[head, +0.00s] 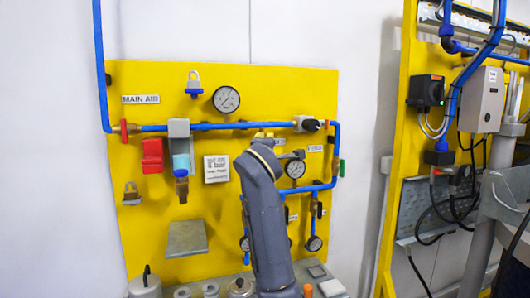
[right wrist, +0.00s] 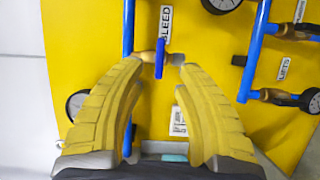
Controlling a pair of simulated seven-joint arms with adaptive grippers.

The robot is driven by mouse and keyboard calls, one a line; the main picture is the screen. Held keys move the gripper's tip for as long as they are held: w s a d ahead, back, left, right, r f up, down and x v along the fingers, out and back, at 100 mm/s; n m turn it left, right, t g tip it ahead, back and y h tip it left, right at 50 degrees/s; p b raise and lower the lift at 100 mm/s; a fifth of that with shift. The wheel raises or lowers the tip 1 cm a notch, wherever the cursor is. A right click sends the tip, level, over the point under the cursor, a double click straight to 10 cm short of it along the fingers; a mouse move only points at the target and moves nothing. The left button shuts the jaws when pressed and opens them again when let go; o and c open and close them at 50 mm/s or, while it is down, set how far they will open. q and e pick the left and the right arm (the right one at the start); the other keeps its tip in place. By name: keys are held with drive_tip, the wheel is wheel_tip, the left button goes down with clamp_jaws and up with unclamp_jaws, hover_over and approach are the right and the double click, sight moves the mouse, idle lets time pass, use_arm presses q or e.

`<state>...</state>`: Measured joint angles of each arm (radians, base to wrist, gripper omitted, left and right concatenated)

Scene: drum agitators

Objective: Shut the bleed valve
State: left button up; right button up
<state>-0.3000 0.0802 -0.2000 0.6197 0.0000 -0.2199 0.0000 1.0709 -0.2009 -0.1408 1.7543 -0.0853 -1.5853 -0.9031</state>
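The bleed valve shows in the right wrist view under a "BLEED" label (right wrist: 165,25). It has a brass body beside a blue pipe and a blue lever handle (right wrist: 160,58). The handle stands upright in the picture, crosswise to the short brass body. My right gripper (right wrist: 162,69) has its two ribbed yellow fingers apart, with the handle in the gap near the fingertips. I cannot tell whether either finger touches it. In the head view a grey arm of mine covers part of the panel; the bleed valve cannot be made out there. My left gripper is not in view.
The yellow panel (head: 215,75) carries the blue main air pipe (head: 235,126), gauges (head: 226,99), a red lockout (head: 153,155) and padlocks. In the right wrist view, a gauge (right wrist: 76,104) and other brass valves (right wrist: 290,31) stand close by. A second yellow frame (head: 400,150) stands right.

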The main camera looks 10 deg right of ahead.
drive_tip(key=shift+v, duration=2.05)
